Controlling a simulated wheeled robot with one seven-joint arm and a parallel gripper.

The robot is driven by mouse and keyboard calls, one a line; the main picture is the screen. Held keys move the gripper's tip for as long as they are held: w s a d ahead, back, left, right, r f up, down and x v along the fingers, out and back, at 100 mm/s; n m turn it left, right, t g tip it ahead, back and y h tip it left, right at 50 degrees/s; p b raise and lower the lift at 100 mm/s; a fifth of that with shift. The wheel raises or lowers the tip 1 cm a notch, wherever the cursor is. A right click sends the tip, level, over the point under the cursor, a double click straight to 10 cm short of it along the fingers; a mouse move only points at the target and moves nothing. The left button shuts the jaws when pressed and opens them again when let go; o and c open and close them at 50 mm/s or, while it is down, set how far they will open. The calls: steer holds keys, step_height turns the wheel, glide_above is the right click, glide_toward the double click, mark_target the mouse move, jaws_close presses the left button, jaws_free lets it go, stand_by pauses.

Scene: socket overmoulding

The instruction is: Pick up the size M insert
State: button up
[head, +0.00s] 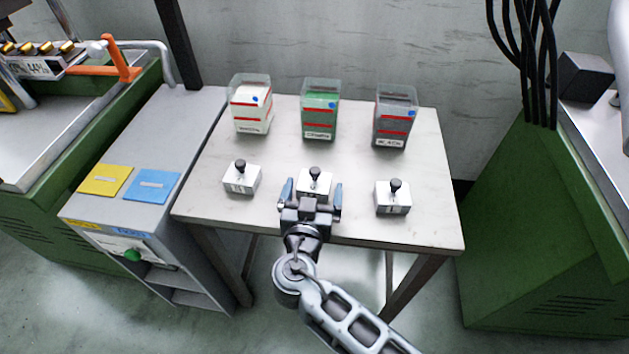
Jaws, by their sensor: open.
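Three silvery block inserts with black knobs stand in a row on the table: a left insert (241,179), a middle insert (315,180) and a right insert (393,198). The front marks on the left and right ones are too small to read surely. The middle one's front is hidden by my gripper, so I cannot tell which is size M. My gripper (312,192) is open, its blue-grey fingers to the left and right of the middle insert in this view. I cannot tell whether they touch it or how high they are.
Behind the inserts stand three clear bins with white (251,107), green (320,112) and black (395,117) contents. The table (430,228) is clear between the items. A grey cabinet at left bears a yellow plate (104,180) and a blue plate (153,186). Green machines flank both sides.

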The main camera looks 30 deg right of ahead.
steer(key=shift+x, duration=1.3)
steer(key=shift+c, duration=0.4)
steer(key=c, duration=1.3)
steer(key=shift+r, duration=0.15)
steer(key=shift+c, duration=1.3)
